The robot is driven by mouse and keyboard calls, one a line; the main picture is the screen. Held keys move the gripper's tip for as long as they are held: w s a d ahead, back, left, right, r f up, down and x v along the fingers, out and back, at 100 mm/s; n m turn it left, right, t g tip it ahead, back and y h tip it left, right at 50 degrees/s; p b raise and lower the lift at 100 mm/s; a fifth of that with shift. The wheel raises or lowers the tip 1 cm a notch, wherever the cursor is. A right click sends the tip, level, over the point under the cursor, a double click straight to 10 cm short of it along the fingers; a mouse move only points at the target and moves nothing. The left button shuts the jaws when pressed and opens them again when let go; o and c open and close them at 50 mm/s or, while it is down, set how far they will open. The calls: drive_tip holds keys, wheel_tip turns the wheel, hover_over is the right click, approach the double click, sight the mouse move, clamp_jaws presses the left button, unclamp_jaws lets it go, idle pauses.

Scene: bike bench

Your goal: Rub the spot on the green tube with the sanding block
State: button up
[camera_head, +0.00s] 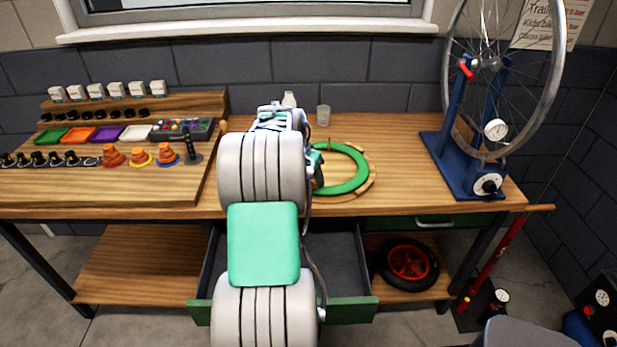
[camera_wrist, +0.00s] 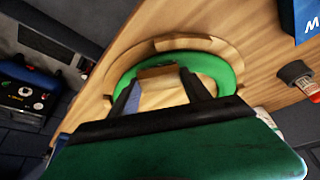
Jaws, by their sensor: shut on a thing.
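The green tube (camera_head: 347,182) is a curved ring lying on the bench, with wooden pieces (camera_head: 367,183) around its outer side. It also shows in the wrist view (camera_wrist: 222,68), curving around my gripper's fingers. My gripper (camera_wrist: 160,80) has its two dark fingers shut on a tan block (camera_wrist: 158,71), which looks like the sanding block. The block is at the far part of the ring, over or beside the tube; I cannot tell whether it touches. The spot on the tube is not visible. In the head view my arm hides the gripper and the ring's left part.
A blue truing stand (camera_head: 463,165) with a wheel stands at the right. A wooden rack of small parts (camera_head: 100,187) fills the left. An open drawer (camera_head: 345,262) juts out below the bench, beside a small red wheel (camera_head: 408,261).

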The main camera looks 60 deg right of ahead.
drive_tip(key=shift+w, duration=0.15)
drive_tip(key=shift+w+d+f, duration=0.1)
drive_tip(key=shift+w, duration=1.2)
drive_tip(key=shift+s, duration=0.2)
drive_tip(key=shift+s+a, duration=0.2)
drive_tip(key=shift+s, duration=1.1)
drive_tip(key=shift+r+p, duration=1.9)
drive_tip(key=shift+r, duration=1.65)
drive_tip(key=shift+w, duration=0.1)
